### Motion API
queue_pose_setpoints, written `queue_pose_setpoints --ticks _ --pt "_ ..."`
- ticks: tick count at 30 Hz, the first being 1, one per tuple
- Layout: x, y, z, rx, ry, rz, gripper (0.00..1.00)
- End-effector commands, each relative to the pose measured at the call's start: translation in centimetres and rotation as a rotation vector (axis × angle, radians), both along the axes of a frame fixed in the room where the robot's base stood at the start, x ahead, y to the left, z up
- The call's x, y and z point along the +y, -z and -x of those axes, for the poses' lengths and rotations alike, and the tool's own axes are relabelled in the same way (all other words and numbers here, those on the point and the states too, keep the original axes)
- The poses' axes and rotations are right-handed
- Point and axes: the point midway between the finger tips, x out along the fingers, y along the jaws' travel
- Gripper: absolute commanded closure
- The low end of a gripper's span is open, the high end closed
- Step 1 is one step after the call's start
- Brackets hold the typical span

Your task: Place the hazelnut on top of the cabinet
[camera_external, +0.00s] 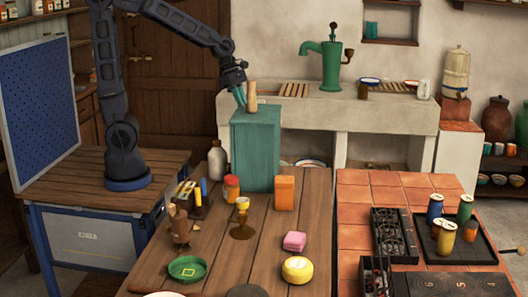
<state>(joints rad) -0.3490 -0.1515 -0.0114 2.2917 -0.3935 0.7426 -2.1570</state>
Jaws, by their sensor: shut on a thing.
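The teal-green cabinet (255,150) stands at the back edge of the wooden table, its flat top showing. My gripper (240,97) points down over the left part of the cabinet's top, its teal fingers close together and very near that surface. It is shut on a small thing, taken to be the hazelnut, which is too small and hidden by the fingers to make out. I cannot tell whether it touches the top. A tan upright wooden piece (252,92) shows right beside the fingers, at the cabinet's top.
A white bottle (217,160), a red-and-yellow jar (231,188) and an orange box (284,193) stand near the cabinet's foot. A pink block (294,241), a yellow round (298,270) and a green dish (187,269) lie nearer the front. A stone sink with a green pump (331,62) is behind.

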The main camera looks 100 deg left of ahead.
Motion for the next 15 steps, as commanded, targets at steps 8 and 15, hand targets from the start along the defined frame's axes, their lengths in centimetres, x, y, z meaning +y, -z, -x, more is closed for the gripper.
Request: queue_pose_setpoints --ticks 8,15 --pt "0.0 3.5 0.0 0.004 -0.001 0.002 1.0" --pt "0.0 4.0 0.0 0.0 0.0 0.0 1.0"
